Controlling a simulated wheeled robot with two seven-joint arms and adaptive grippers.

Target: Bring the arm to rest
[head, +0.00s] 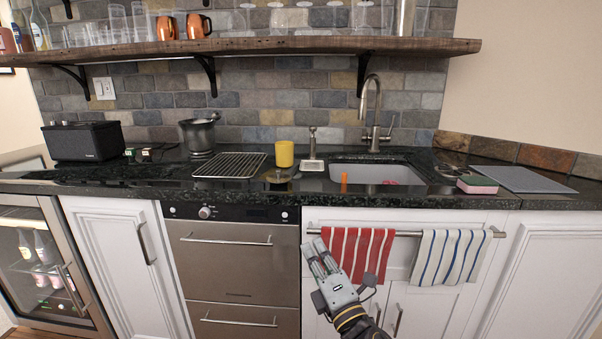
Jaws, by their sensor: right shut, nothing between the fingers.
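My right gripper (321,257) is shut and empty. It reaches up from the bottom of the head view, in front of the white sink cabinet. Its fingertips overlap the left edge of the red striped towel (368,249) in the picture; I cannot tell whether they touch it. The gripper is below the front edge of the dark counter (245,196). My left gripper is not in view.
On the counter stand a black speaker (86,142), a wire rack (230,164), a yellow cup (285,154) and a sponge (477,184). The sink (372,172) has a tall faucet (375,110). A blue striped towel (449,256) hangs on the rail. A wooden shelf (250,46) runs above.

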